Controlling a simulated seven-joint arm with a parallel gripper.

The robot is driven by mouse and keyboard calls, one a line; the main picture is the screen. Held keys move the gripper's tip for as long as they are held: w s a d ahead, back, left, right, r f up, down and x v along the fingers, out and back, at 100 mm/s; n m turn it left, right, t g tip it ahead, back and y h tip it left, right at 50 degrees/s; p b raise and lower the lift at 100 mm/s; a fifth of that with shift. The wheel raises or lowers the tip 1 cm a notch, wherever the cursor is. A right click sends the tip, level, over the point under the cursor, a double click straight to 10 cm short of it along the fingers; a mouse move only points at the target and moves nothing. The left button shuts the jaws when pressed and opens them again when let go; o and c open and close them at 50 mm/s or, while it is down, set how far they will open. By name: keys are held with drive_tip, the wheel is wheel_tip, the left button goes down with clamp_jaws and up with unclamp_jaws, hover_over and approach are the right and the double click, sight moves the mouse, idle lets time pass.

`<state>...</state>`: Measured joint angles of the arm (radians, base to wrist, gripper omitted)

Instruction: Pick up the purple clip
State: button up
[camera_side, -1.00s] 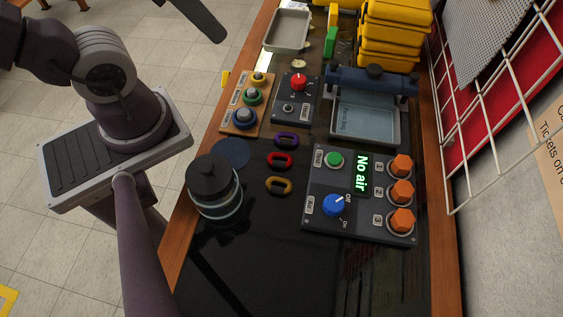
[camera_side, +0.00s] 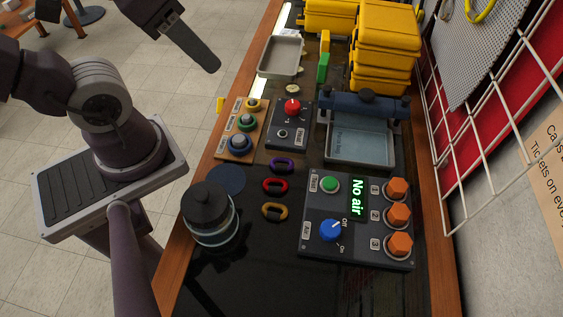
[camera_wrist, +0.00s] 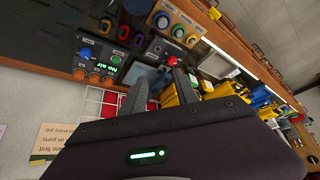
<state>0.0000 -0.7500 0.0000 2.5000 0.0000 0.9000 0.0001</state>
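The purple clip (camera_side: 272,162) is a small oval ring lying on the dark bench top, first in a column above the red clip (camera_side: 275,191) and the yellow clip (camera_side: 275,217). In the wrist view the purple clip (camera_wrist: 138,39) shows beyond my fingers, up and to the left. My gripper (camera_wrist: 161,72) is open, its two dark fingers apart with nothing between them. In the side view my gripper's finger (camera_side: 195,48) is at the upper left, above the floor and well away from the clip. Its other fingertip cannot be made out there.
A lidded jar (camera_side: 208,213) stands left of the clips. A control box reading "No air" (camera_side: 357,250) is at the right. A button panel (camera_side: 239,129) and a box with a red knob (camera_side: 291,122) lie above the clips, with a blue-ended tray (camera_side: 360,160) and yellow cases (camera_side: 385,55) beyond.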

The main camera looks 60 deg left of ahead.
drive_tip(key=o, duration=0.8)
drive_tip(key=shift+o, duration=0.2)
drive_tip(key=m+g, duration=0.6)
drive_tip(key=m, duration=2)
hover_over(282, 162)
drive_tip(key=f, duration=1.8)
drive_tip(key=shift+s+d+f, duration=0.15)
drive_tip(key=shift+s+f, duration=0.05)
drive_tip(key=shift+s, duration=0.15)
drive_tip(key=f, duration=0.7)
drive_tip(key=shift+w+f, duration=0.15)
drive_tip(key=shift+w, duration=0.2)
